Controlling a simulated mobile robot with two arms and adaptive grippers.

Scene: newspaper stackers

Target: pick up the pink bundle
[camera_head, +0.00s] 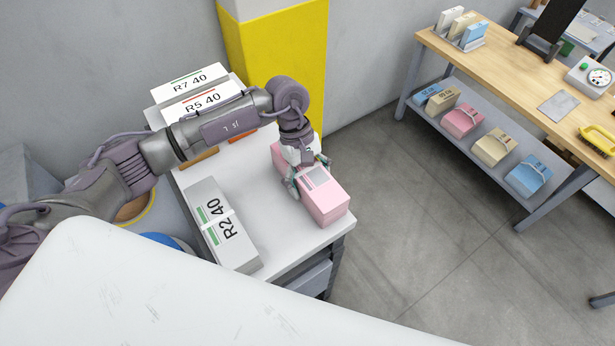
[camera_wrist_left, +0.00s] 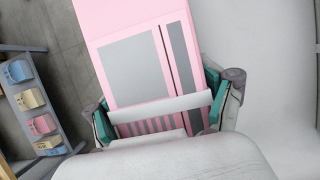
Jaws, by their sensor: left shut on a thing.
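The pink bundle (camera_head: 326,203) is a long pink block with grey panels on its top. It is at the right side of the white-topped stand (camera_head: 285,240) in the head view. In the left wrist view the pink bundle (camera_wrist_left: 133,20) fills the middle, with a white band across it. My left gripper (camera_head: 306,178) reaches down over it, and its teal-padded fingers (camera_wrist_left: 160,112) are on both sides, shut on it. I cannot tell whether the bundle touches the stand top. My right gripper does not show.
A white bundle marked R2 40 (camera_head: 222,225) lies left of the pink one. Bundles marked R5 40 (camera_head: 203,101) and R7 40 (camera_head: 190,82) are at the back. A yellow column (camera_head: 283,55) stands behind. A wooden workbench (camera_head: 520,80) is at right, with open floor between.

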